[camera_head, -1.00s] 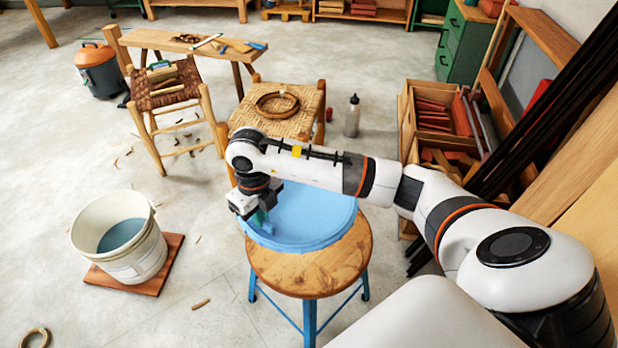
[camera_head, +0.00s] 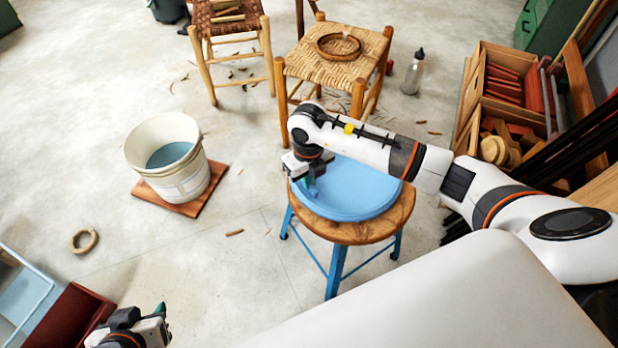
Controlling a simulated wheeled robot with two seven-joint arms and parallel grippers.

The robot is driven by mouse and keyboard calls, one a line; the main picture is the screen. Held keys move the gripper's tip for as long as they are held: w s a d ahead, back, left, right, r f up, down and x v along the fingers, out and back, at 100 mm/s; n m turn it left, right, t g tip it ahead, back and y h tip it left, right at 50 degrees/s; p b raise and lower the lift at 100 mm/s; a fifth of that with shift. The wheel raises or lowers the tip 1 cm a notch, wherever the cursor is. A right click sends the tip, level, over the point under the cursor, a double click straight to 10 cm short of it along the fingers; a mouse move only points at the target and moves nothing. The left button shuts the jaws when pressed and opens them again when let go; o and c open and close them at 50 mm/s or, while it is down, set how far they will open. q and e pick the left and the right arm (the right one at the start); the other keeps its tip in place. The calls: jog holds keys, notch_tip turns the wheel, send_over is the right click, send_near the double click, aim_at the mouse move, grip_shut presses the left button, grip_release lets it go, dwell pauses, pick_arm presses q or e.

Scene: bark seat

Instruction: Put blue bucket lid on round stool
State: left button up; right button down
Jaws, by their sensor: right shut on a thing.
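The blue bucket lid (camera_head: 358,190) lies over the wooden top of the round stool (camera_head: 345,232), which has blue legs. The lid looks flat and close to the seat; I cannot tell whether its whole underside touches. My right gripper (camera_head: 310,186) is shut on the lid's left edge, and my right arm hides part of the lid's far side. My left gripper (camera_head: 160,315) shows at the bottom left, away from the stool; its fingers are too small and cut off to tell their opening.
A white bucket (camera_head: 168,155) with bluish contents stands on a wooden board (camera_head: 185,205) at left. A woven stool (camera_head: 335,65) with a coiled ring stands behind. A bottle (camera_head: 413,72) and crates (camera_head: 500,90) are at right. A ring (camera_head: 84,241) lies on the floor.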

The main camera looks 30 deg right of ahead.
jog(key=c, duration=1.5)
grip_release()
